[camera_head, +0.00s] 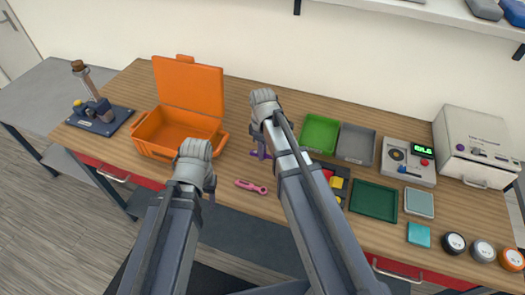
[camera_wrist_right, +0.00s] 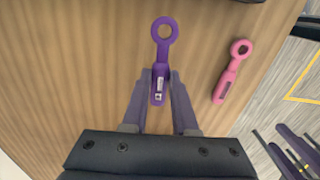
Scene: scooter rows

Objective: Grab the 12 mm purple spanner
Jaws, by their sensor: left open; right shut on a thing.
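The purple spanner (camera_wrist_right: 161,50) is between the fingers of my right gripper (camera_wrist_right: 160,80) in the right wrist view. The gripper is shut on its handle, which carries a small white label too small to read. The spanner's ring end points away from the gripper. In the head view my right gripper (camera_head: 262,152) is over the table, right of the orange case, and the purple spanner is mostly hidden by it. My left gripper (camera_head: 207,192) is open and empty near the table's front edge.
A pink spanner (camera_head: 251,187) lies between my grippers near the front edge; it also shows in the right wrist view (camera_wrist_right: 232,70). An open orange case (camera_head: 160,153) stands left. A green tray (camera_head: 320,133), grey tray (camera_head: 356,144) and dark green tray (camera_head: 374,200) lie right.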

